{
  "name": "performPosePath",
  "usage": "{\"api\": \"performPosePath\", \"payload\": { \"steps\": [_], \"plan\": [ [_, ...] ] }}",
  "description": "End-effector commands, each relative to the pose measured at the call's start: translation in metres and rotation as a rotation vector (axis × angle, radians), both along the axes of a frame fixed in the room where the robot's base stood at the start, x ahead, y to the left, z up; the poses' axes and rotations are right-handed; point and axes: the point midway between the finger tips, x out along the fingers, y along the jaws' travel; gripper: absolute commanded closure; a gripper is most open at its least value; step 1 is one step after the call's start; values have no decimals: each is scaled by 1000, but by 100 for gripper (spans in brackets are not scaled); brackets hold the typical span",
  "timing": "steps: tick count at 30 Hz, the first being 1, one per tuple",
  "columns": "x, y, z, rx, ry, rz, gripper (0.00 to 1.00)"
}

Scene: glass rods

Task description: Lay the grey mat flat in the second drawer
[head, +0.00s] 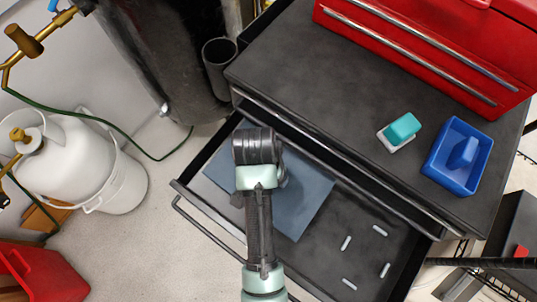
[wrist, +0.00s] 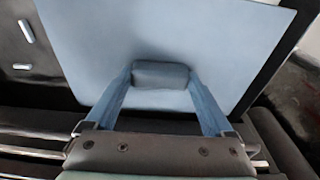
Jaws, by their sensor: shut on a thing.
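The grey mat (head: 312,205), blue-grey and flat, shows inside the open drawer (head: 385,240), at its left part. In the wrist view the mat (wrist: 100,50) fills most of the upper picture, with a small grey block (wrist: 161,75) on it. My gripper (wrist: 160,82) has its two blue fingers closed on the sides of this block. In the head view my arm and gripper (head: 262,165) cover the middle of the mat and hide the block and fingertips. I cannot tell whether the mat's underside touches the drawer floor.
Several short glass rods (head: 346,243) lie on the drawer floor, right of the mat. On the black cabinet top (head: 320,85) are a teal-and-white block (head: 402,128), a blue tray (head: 458,155) and a red toolbox (head: 430,45). A white gas cylinder (head: 85,165) stands at left.

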Motion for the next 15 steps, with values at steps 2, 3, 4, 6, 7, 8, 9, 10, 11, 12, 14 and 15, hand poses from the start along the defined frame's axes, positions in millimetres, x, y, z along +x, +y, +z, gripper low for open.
{"api": "performPosePath", "payload": {
  "steps": [2,3,4,6,7,8,9,10,11,12,14,15],
  "plan": [
    [-2,0,-18,0,6,1,78],
    [-2,0,-25,0,5,2,78],
    [-2,0,-30,0,5,2,78],
    [-1,0,-38,0,2,2,78],
    [-1,0,-40,1,2,2,78],
    [-1,0,-42,0,1,2,78],
    [-1,0,-46,0,2,2,78],
    [-1,0,-49,0,2,2,78],
    [-1,0,-53,0,2,2,78],
    [-2,0,-60,1,5,2,78],
    [-1,0,-69,0,4,2,78],
    [-1,0,-74,0,2,2,78]
  ]
}}
